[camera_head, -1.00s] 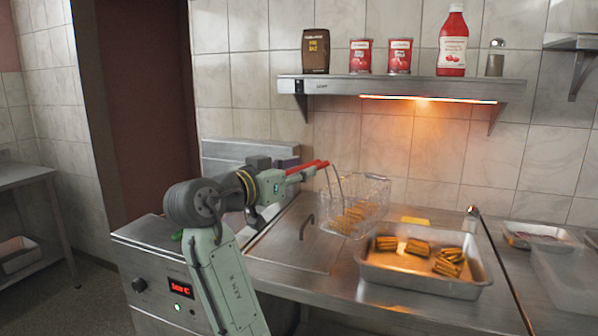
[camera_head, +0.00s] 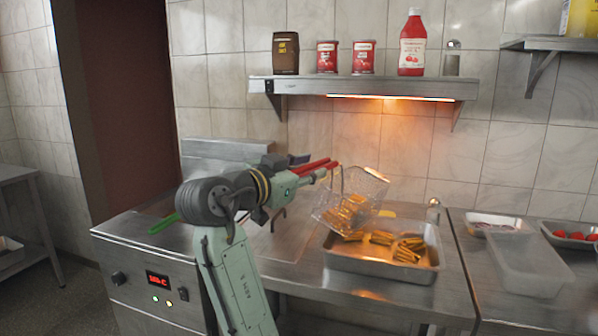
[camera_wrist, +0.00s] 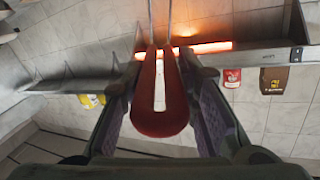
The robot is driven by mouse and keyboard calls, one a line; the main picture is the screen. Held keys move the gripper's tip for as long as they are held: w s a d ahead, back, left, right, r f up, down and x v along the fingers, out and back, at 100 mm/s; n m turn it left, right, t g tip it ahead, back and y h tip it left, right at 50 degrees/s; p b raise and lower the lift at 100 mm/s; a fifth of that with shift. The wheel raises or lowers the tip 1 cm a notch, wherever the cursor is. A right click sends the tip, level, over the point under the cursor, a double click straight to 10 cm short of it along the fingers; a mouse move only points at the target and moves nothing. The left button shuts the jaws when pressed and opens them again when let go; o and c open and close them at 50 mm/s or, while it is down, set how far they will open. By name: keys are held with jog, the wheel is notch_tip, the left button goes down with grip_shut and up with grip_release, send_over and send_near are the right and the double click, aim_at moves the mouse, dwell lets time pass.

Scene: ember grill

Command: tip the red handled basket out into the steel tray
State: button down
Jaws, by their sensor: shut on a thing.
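The wire basket (camera_head: 364,189) with the red handle (camera_head: 316,166) is tilted in the head view, its low side over the left end of the steel tray (camera_head: 340,262). Golden-brown fried pieces (camera_head: 346,212) lie at its low side. Several more pieces (camera_head: 408,246) lie in the tray. My gripper (camera_head: 300,172) is shut on the red handle, left of the basket. In the wrist view the red handle loop (camera_wrist: 160,100) lies between the fingers of my gripper (camera_wrist: 163,85). The basket's wire body is out of sight there.
A shelf (camera_head: 360,88) with a glowing heat lamp (camera_head: 395,97) hangs on the wall above, bearing cans and bottles. A clear container (camera_head: 525,270) and a tray of red items (camera_head: 572,236) stand at the right. A fryer unit (camera_head: 150,270) stands at the left.

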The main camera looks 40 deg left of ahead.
jog(key=s+d+f+m+b, duration=0.1)
jog(key=d+f+m+b, duration=0.85)
jog(key=d+m, duration=0.2)
jog(key=d+f+m+b, duration=0.2)
jog(key=f+m+b, duration=0.4)
jog(key=b, duration=0.5)
jog(key=d+f+m+t+b, duration=0.1)
jog(key=d+f+m+b, duration=0.1)
jog(key=f+m+b, duration=0.5)
notch_tip(320, 180, down, 4)
jog(key=b, duration=0.3)
jog(key=shift+s+d+y+b, duration=0.15)
jog(key=shift+d+y+b, duration=0.1)
jog(key=shift+y+b, duration=0.1)
jog(key=shift+r, duration=0.2)
